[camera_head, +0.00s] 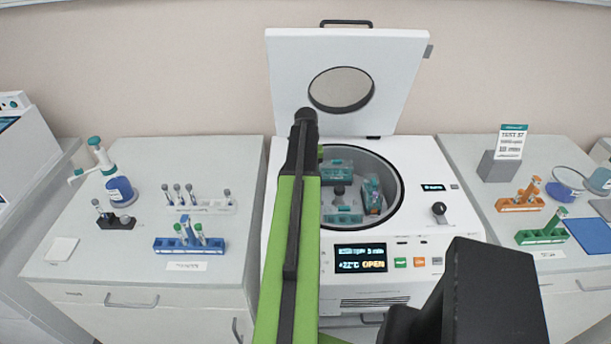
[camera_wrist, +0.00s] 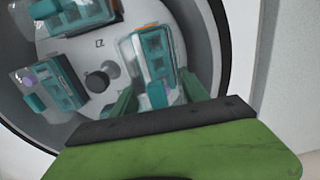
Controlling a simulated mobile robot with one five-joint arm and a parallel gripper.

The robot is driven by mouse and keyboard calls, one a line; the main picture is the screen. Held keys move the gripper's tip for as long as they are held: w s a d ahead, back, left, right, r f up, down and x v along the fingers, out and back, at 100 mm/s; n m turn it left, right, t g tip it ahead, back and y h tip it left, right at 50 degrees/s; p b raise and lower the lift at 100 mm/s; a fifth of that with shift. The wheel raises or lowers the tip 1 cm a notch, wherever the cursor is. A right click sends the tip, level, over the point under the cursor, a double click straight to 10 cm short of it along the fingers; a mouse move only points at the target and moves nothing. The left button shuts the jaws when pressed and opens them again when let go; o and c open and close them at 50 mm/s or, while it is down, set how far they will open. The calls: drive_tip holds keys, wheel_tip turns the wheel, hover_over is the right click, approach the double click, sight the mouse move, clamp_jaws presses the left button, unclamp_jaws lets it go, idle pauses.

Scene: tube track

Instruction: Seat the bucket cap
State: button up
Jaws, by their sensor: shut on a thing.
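My gripper (camera_wrist: 158,92) shows in the wrist view with its two green fingers closed on the teal grip of a bucket cap (camera_wrist: 156,96). The cap is at the near end of a teal bucket with a clear cover (camera_wrist: 150,58) on the right side of the rotor. I cannot tell whether the cap lies flush on the bucket. In the head view my green arm stands in front of the centrifuge (camera_head: 420,218) and hides my gripper. The centrifuge's bowl is open, and teal buckets show inside, one of them at the right (camera_head: 373,192).
The raised lid (camera_head: 290,75) stands upright behind the bowl. In the wrist view two other covered buckets sit at the upper left (camera_wrist: 82,14) and left (camera_wrist: 60,82). The bowl wall (camera_wrist: 210,45) is close on the right. Tube racks stand on both side benches, including a blue one (camera_head: 190,245).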

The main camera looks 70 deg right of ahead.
drive_tip(key=shift+f, duration=0.15)
drive_tip(key=shift+f, duration=0.1)
drive_tip(key=shift+f+b, duration=0.15)
drive_tip(key=shift+b, duration=0.25)
drive_tip(key=shift+f+b, duration=0.3)
drive_tip(key=shift+f, duration=0.15)
drive_tip(key=shift+f+b, duration=1.3)
drive_tip(key=shift+b, duration=0.15)
drive_tip(key=shift+f+b, duration=0.95)
drive_tip(key=shift+f, duration=0.1)
